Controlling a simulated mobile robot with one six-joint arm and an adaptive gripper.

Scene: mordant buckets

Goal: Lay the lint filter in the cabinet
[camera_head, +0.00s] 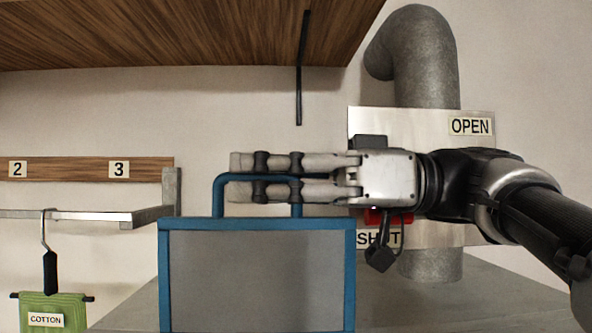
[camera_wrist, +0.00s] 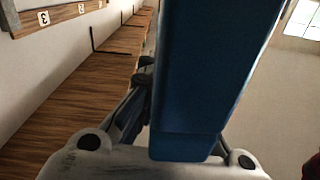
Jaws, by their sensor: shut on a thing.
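The lint filter (camera_head: 255,280) is a blue rectangular frame around a grey mesh, with a blue loop handle on top. My gripper (camera_head: 238,178) comes in from the right and is shut on that handle. The filter hangs upright below the fingers; its lower edge is cut off by the picture. In the wrist view the blue frame (camera_wrist: 205,80) fills the middle and hides much behind it. No cabinet can be clearly made out in either view.
A wooden board (camera_head: 180,30) overhangs at the top, with a thin black bar (camera_head: 302,70) below it. A metal plate (camera_head: 480,165) marked OPEN and SHUT and a grey pipe (camera_head: 425,70) are behind my gripper. A rail (camera_head: 80,214) with a green COTTON hanger item (camera_head: 55,312) is left.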

